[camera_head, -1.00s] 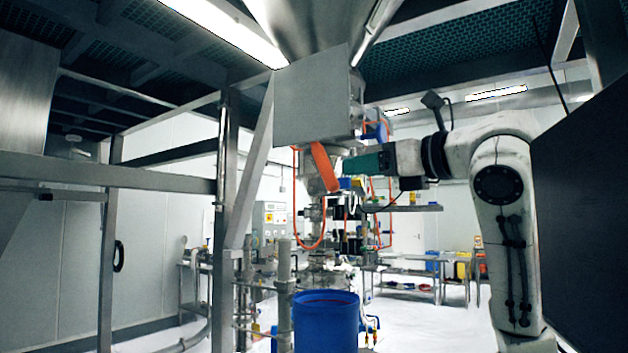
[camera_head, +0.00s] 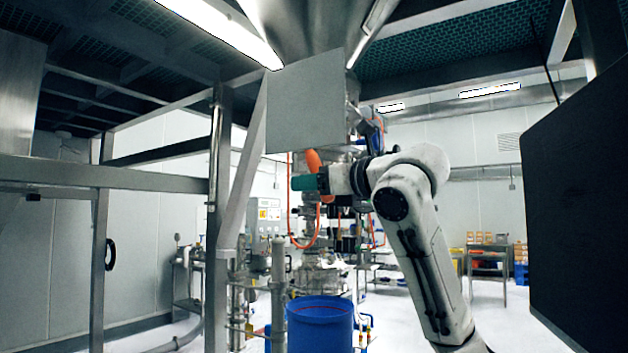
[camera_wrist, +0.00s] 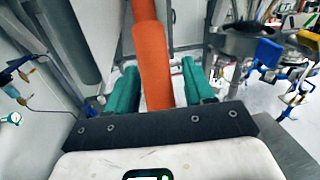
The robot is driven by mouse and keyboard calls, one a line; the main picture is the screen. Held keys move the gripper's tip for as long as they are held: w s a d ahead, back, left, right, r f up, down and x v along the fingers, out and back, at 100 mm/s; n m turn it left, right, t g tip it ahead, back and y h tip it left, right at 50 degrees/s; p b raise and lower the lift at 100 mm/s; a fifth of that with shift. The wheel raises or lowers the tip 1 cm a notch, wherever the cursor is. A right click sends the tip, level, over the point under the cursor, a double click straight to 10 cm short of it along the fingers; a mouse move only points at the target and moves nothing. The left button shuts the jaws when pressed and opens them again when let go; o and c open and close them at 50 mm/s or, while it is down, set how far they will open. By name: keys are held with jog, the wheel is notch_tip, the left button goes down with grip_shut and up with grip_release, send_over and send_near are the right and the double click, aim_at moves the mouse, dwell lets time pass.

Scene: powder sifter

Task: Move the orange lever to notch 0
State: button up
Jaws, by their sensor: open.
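The orange lever (camera_head: 314,160) hangs below the grey plate under the hopper in the head view, partly hidden behind my gripper. In the wrist view the lever (camera_wrist: 152,58) is a long orange bar running down the middle. My gripper (camera_head: 298,183) has teal fingers and overlaps the lever's lower part in the head view. In the wrist view my gripper (camera_wrist: 159,68) is open, with one finger on each side of the lever and gaps between. The notches cannot be made out.
A blue drum (camera_head: 320,325) stands on the floor below. The grey plate (camera_head: 304,100) is above my gripper. A steel post (camera_head: 218,220) and frame stand to the left. A large dark panel (camera_head: 575,200) is at the right. Metal pipes (camera_head: 278,290) stand near the drum.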

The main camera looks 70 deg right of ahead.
grip_shut()
dwell(0.5)
